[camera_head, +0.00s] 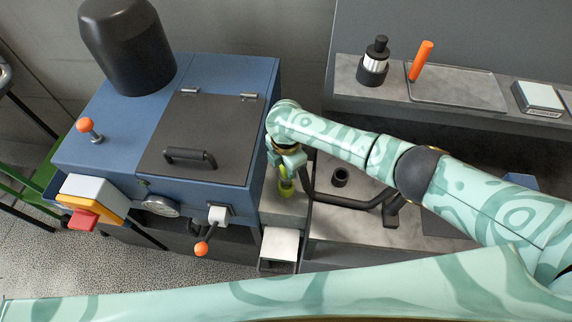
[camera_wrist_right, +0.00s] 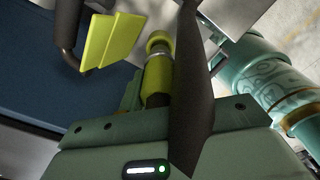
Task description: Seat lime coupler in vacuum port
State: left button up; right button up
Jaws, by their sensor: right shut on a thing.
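The lime coupler (camera_head: 286,187) is held by my right gripper (camera_head: 287,168), beside the right side of the blue machine in the head view. The gripper points down and is shut on it. In the right wrist view the lime coupler (camera_wrist_right: 158,68) shows a rounded end and a silver band beside a dark finger. A lime winged piece (camera_wrist_right: 110,42) is left of it; I cannot tell whether it belongs to the coupler. A short black open cup (camera_head: 340,177) stands on the bench, apart from the coupler. I cannot tell which part is the vacuum port. My left gripper is out of view.
The blue machine (camera_head: 107,137) has a dark lid (camera_head: 205,130) and an orange-knobbed lever (camera_head: 202,248). A bent black pipe (camera_head: 345,202) lies just right of the gripper.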

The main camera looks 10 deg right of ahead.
dwell(0.5)
jog(key=shift+f+b, duration=1.95)
jog(key=shift+f, duration=0.9)
jog(key=o, duration=1.1)
jog(key=shift+r, duration=0.1)
notch_tip(320, 180, up, 16)
jog(key=p, duration=0.6)
jog(key=shift+r, duration=0.1)
